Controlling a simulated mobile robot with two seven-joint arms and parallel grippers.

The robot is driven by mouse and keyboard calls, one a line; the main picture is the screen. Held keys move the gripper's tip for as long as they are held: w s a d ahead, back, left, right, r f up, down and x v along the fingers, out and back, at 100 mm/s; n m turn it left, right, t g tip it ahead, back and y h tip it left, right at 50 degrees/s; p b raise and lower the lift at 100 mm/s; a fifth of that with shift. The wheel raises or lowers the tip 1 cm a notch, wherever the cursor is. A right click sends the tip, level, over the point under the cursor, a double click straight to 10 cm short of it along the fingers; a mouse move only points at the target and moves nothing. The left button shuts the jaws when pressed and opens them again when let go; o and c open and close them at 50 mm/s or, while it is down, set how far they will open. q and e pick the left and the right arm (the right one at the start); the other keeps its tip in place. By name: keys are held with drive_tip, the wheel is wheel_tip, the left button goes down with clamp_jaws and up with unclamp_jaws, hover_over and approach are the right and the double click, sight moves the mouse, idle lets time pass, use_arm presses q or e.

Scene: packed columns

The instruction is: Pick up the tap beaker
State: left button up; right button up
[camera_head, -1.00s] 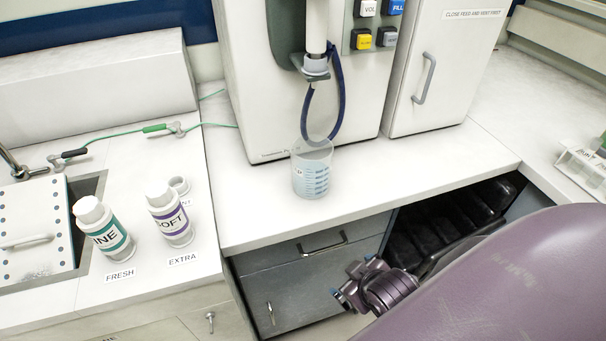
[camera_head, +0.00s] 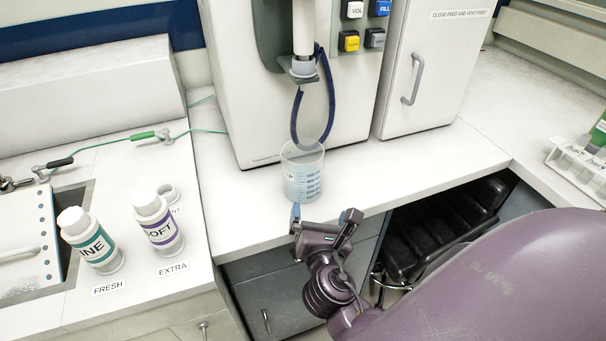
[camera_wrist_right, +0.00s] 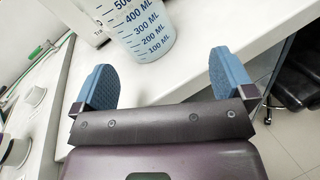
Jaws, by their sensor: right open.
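The tap beaker (camera_head: 304,180) is a clear graduated beaker with blue markings. It stands upright on the white counter below the machine's spout, with a dark blue hose loop just behind it. In the right wrist view the beaker (camera_wrist_right: 146,30) shows at the top, beyond the fingertips. My right gripper (camera_head: 325,213) is open and empty in front of the beaker at the counter's front edge, its blue fingertips apart. It does not appear to touch the beaker. In the right wrist view the open fingers (camera_wrist_right: 162,85) lie to either side of the beaker's lower end. My left gripper is not in view.
The machine (camera_head: 225,90) stands behind the beaker, with a white cabinet door (camera_head: 425,75) at right. Two bottles, FINE-like (camera_head: 92,243) and SOFT (camera_head: 158,225), stand on the left counter. A tube rack (camera_head: 580,165) is at far right.

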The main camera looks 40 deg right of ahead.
sight(305, 187)
drive_tip(key=w+n, duration=0.1)
drive_tip(key=w+n+t, duration=0.1)
drive_tip(key=w, duration=0.1)
drive_tip(key=w+r+n, duration=0.1)
drive_tip(key=w+n, duration=0.1)
drive_tip(key=shift+w+d+t+y, duration=0.1)
drive_tip(key=shift+w+t+y, duration=0.1)
drive_tip(key=shift+t+y, duration=0.15)
drive_tip(key=shift+p+x, duration=0.35)
drive_tip(key=shift+x, duration=0.4)
drive_tip(key=shift+r+x, duration=0.1)
drive_tip(key=shift+x, duration=1.1)
drive_tip(key=shift+r+x, duration=0.15)
drive_tip(key=shift+x, duration=1.05)
drive_tip(key=c, duration=0.9)
